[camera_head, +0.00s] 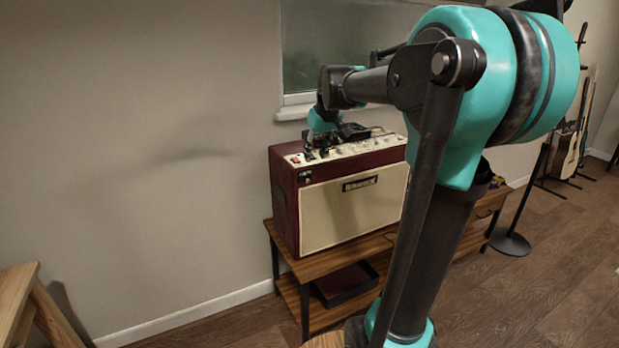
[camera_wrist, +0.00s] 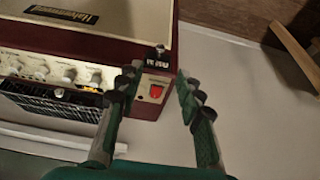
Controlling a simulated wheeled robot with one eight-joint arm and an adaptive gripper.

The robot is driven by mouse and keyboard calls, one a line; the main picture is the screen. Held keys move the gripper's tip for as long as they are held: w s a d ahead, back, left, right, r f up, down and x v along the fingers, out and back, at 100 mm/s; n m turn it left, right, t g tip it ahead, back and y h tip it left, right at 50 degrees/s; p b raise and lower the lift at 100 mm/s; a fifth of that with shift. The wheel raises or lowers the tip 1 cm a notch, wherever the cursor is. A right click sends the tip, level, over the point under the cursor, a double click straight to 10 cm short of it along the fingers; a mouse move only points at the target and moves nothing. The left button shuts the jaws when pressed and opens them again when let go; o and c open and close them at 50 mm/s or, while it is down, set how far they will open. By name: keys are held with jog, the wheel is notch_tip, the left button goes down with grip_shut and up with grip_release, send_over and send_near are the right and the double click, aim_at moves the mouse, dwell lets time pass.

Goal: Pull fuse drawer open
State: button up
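The amplifier (camera_head: 350,210) is dark red with a cream front and stands on a wooden bench. In the wrist view the amplifier (camera_wrist: 90,40) appears upside down. A red switch (camera_wrist: 156,91) on a pale plate sits at its end. A small black part with a silver knob (camera_wrist: 158,58) is beside that plate; I cannot tell whether it is the fuse drawer. My gripper (camera_wrist: 158,82) is open and empty, its fingers on either side of the red switch in the picture. In the head view my gripper (camera_head: 314,150) is at the amplifier's top left end.
Control knobs (camera_wrist: 68,75) line the panel beside my left finger, with a black grille (camera_wrist: 50,99) next to them. The wooden bench (camera_head: 345,262) has a dark tray (camera_head: 345,283) on its lower shelf. Guitars (camera_head: 565,150) stand far right. The wall lies close behind the amplifier.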

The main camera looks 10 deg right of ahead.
aim_at(309, 180)
jog(key=x, duration=1.1)
jog(key=shift+w+f, duration=0.1)
jog(key=shift+f, duration=0.1)
grip_shut()
